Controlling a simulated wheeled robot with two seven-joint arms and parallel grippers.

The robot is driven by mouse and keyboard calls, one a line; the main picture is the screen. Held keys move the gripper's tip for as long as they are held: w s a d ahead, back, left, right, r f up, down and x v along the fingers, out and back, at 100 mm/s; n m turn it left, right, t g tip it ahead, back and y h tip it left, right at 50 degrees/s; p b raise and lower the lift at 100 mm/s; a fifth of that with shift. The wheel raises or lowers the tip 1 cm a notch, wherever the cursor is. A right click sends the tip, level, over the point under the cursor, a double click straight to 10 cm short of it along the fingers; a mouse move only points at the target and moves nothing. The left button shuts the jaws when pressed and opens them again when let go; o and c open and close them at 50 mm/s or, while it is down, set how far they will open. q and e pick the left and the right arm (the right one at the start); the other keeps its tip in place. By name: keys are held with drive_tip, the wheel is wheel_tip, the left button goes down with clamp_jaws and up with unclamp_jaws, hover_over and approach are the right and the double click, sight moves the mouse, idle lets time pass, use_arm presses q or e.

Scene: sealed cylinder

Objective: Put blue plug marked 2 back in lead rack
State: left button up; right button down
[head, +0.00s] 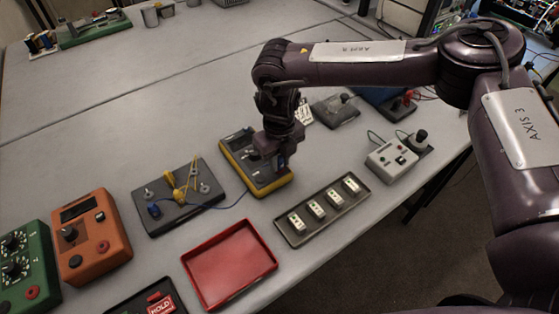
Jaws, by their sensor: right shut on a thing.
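My right gripper (274,160) points down over the yellow-edged meter (243,168) and is shut on a small bluish thing at the meter's right part. It looks like a blue plug, but the fingers hide most of it and no mark can be read. A thin blue lead (215,209) runs from near the meter to a dark board with posts (205,202), which may be the lead rack. Another blue plug (154,209) is at that board's left front corner. A yellow lead (182,182) also stands on the board. My left gripper is not in view.
A red tray (228,293) lies in front, left of a dark tray (284,232) with several white blocks. An orange box (91,262) and a green box (27,293) stand at the left. A grey switch box (391,160) stands at the right. The back table is largely clear.

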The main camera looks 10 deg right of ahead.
sight(279, 157)
drive_tip(key=shift+r, duration=0.15)
drive_tip(key=shift+r+p, duration=2.25)
drive_tip(key=shift+r, duration=0.6)
